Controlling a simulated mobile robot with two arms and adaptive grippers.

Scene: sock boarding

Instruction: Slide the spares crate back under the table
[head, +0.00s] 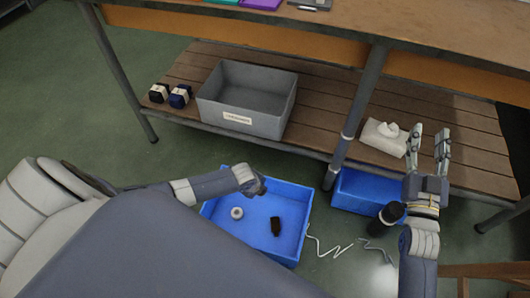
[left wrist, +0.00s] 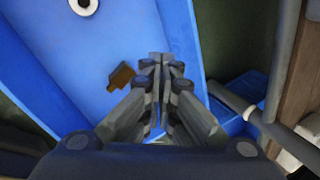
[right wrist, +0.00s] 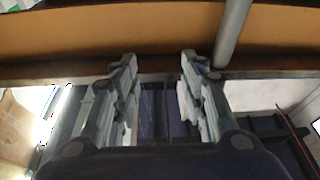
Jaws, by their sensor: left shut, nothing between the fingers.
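An open blue crate (head: 292,226) stands on the floor in front of the table's lower shelf. It holds a white roll (head: 237,212) and a dark brown piece (head: 276,226). I take it for the spares crate, though I see no label on it. My left gripper (head: 258,187) is over its far rim, shut and empty; whether it touches the rim I cannot tell. The left wrist view shows the closed fingers (left wrist: 160,75) over the crate's blue wall (left wrist: 180,35). My right gripper (head: 428,145) is raised at the right, open and empty, its fingers (right wrist: 160,85) apart.
A second blue crate (head: 362,190) is under the shelf at the right. The wooden shelf (head: 330,120) holds a grey bin (head: 247,97), a tissue pack (head: 383,137) and rolled socks (head: 180,96). A table leg (head: 357,110) stands between the crates. White cord (head: 328,247) lies on the floor.

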